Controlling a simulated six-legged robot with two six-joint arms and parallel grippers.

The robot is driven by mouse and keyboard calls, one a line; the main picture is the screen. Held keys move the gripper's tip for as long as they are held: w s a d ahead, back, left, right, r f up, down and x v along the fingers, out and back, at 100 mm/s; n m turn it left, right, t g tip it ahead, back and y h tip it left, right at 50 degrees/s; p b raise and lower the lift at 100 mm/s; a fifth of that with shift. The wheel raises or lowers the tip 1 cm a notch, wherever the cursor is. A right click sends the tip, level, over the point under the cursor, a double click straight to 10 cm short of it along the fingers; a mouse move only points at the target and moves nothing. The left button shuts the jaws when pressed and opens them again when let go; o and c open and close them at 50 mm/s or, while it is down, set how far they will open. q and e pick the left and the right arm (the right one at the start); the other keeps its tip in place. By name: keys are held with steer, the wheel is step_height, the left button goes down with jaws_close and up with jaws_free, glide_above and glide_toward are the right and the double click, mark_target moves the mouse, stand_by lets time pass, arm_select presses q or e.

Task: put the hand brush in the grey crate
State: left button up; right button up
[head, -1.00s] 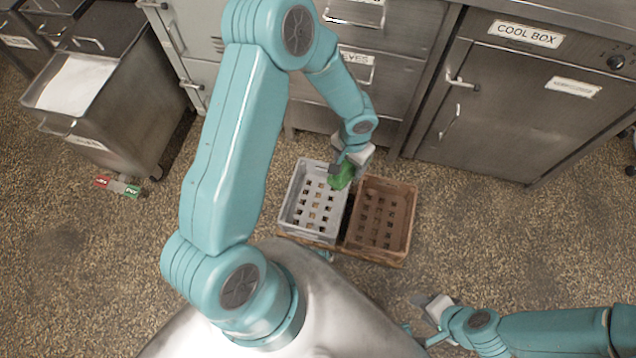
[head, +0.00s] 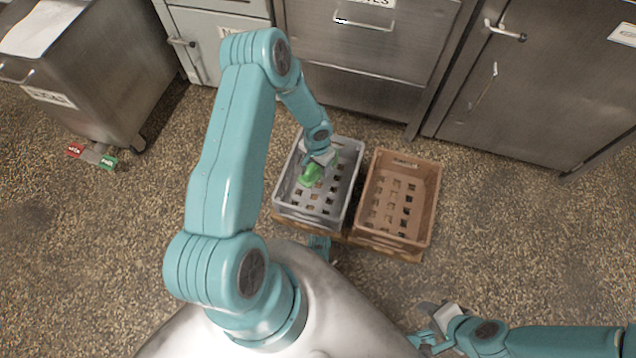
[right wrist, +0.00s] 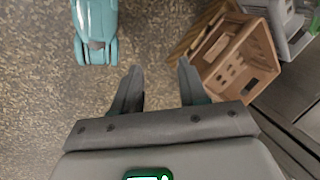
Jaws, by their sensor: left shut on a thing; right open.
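A brown crate (head: 434,208) stands close to the right of the grey one and looks empty; it also shows in the right wrist view (right wrist: 243,59). Steel cabinets (head: 375,62) line the back.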

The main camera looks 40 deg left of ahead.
arm_select(q)
step_height(320, 180, down, 7)
steer(key=shift+f+b, duration=0.1)
steer(key=shift+b, duration=0.9)
steer(key=shift+f+b, duration=0.75)
steer(key=shift+f, duration=1.1)
arm_select(e)
steer(key=shift+t, duration=0.3)
steer(key=shift+w+d+f, duration=0.1)
steer(key=shift+w+f, duration=0.2)
steer(key=shift+f, duration=0.4)
steer(key=shift+w+d+f, duration=0.15)
steer(key=shift+w+f, duration=0.1)
steer(key=shift+f, duration=0.4)
steer(key=shift+w+d+f, duration=0.1)
steer(key=shift+w+f, duration=0.2)
steer(key=shift+f, duration=0.4)
arm_select(q)
steer(key=shift+f, duration=0.15)
steer(key=o, duration=0.9)
steer(key=shift+o, duration=0.2)
arm_select(e)
steer(key=shift+w+f, duration=0.1)
steer(key=shift+f, duration=0.05)
